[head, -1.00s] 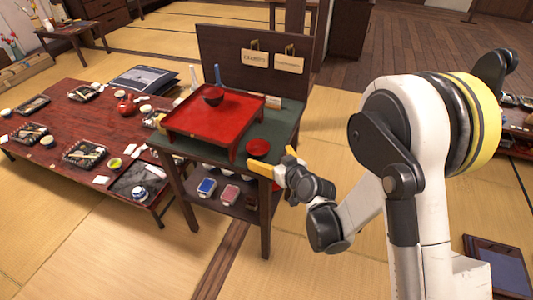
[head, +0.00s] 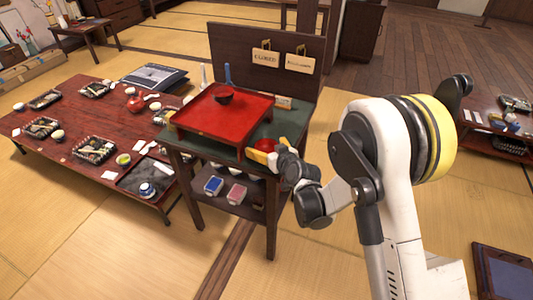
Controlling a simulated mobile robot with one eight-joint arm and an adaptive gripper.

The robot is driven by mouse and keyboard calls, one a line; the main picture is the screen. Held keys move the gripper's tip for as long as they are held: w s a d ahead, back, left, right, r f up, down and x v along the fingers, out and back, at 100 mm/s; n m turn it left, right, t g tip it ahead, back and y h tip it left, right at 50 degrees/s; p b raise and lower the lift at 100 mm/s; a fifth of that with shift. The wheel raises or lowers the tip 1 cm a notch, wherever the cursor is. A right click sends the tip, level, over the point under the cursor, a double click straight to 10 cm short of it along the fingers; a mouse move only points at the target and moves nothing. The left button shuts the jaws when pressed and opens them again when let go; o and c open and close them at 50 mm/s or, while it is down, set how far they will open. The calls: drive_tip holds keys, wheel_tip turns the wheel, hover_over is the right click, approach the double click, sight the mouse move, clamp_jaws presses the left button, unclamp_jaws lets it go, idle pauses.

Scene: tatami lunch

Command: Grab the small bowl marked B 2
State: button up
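A small dark bowl (head: 225,98) stands upright on the raised red tray (head: 200,122) on the side stand. A small red bowl or dish (head: 265,145) sits on the stand's green top (head: 289,125), right of the tray. No B 2 mark is readable on either. My gripper (head: 270,149) is at the stand's front right corner. Its yellow fingers are spread, one in front of the red bowl and one to its right. The red bowl shows partly between and behind them; I cannot tell whether they touch it.
The stand's dark back panel (head: 237,48) carries two hanging signs. A lower shelf (head: 256,207) holds blue and pink boxes. A low table (head: 75,120) with several dishes lies left. Another table (head: 500,143) stands right. Tatami is clear in front.

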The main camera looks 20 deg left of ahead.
drive_tip(key=c, duration=0.9)
drive_tip(key=shift+r, duration=0.15)
